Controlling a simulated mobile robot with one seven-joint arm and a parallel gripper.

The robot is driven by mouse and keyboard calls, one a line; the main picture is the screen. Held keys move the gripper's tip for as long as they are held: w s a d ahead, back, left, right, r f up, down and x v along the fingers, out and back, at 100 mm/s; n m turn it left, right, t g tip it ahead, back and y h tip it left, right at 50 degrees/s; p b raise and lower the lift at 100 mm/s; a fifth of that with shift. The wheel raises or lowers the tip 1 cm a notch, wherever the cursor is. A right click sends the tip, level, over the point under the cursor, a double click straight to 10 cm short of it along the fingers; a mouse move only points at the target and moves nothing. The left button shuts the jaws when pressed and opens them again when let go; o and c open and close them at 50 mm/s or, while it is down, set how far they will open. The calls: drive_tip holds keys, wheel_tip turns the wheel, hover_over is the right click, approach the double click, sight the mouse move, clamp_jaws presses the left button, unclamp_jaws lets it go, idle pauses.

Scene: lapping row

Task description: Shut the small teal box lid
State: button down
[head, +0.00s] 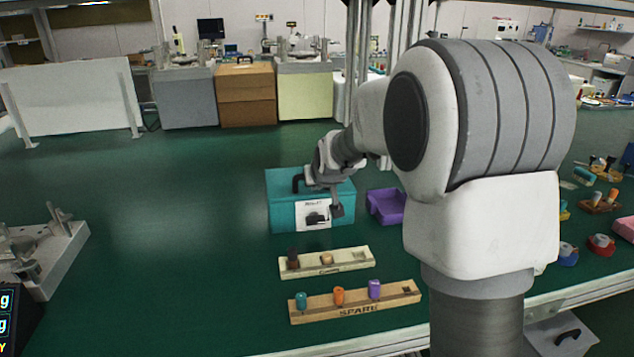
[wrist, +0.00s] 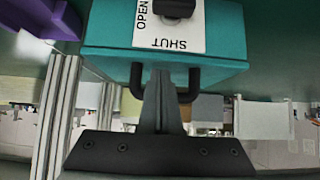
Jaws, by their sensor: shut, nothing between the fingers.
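The small teal box (head: 283,215) stands on the green bench in the middle of the head view. A black handle (head: 298,184) sits on its lid, and a white label with a black latch part (head: 316,217) is on its front. In the wrist view the teal box (wrist: 110,35) appears upside down, with the label (wrist: 168,40) reading OPEN and SHUT. The lid looks down or nearly so; any small gap cannot be told. My gripper (head: 336,209) is shut and empty at the box; its fingertips (wrist: 161,75) overlap the handle in the wrist view. Contact is unclear.
A purple tray (head: 386,206) stands just right of the box. A pale peg rack (head: 326,262) and a wooden SPARE rack (head: 355,302) with coloured pegs lie in front. A metal fixture (head: 40,250) stands at far left.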

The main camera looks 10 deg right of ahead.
drive_tip(key=shift+s+f, duration=0.1)
drive_tip(key=shift+f, duration=0.35)
idle(0.4)
drive_tip(key=shift+s, duration=0.1)
